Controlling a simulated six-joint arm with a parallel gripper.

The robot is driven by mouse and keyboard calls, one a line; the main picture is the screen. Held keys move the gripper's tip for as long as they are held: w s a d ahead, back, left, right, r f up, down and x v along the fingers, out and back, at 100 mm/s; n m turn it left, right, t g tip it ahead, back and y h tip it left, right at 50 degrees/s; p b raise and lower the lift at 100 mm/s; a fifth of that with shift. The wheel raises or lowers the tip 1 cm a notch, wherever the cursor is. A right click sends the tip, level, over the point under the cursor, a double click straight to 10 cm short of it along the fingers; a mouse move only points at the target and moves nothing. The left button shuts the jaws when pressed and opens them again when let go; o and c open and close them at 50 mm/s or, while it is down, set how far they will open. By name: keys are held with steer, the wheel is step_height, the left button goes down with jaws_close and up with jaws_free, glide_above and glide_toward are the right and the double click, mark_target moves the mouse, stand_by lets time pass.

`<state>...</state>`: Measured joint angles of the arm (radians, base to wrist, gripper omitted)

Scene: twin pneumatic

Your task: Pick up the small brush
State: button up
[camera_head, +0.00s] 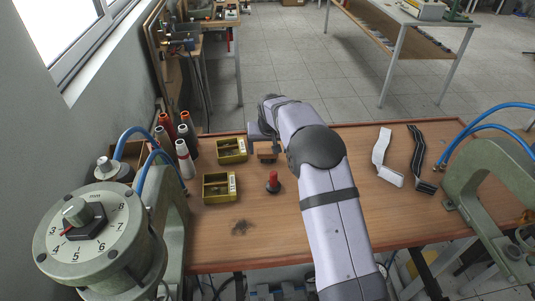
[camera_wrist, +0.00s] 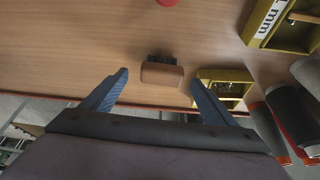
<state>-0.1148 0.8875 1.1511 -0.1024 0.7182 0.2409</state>
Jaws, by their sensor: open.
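The small brush (camera_head: 267,150) has a brown wooden block and lies near the far edge of the table, to the right of the yellow bins. In the wrist view the brush (camera_wrist: 162,74) shows its wooden block with dark bristles on its upper side. My gripper (camera_wrist: 159,79) is open, with its two blue fingers apart on either side of the brush in the picture. Nothing is held. I cannot tell how high the fingers are above the table. In the head view my wrist partly hides the fingers.
Two yellow bins (camera_head: 219,187) (camera_head: 232,150) stand left of the brush. A red-knobbed piece (camera_head: 273,182) stands nearer on the table. Thread cones (camera_head: 185,160) stand at the far left. Two strap-like pieces (camera_head: 382,150) (camera_head: 418,150) lie at right. Green presses (camera_head: 495,190) flank the table.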

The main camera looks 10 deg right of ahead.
mark_target(268, 152)
steer(key=shift+p+x, duration=0.9)
steer(key=shift+x, duration=1.1)
steer(key=shift+a, duration=0.15)
steer(key=c, duration=1.2)
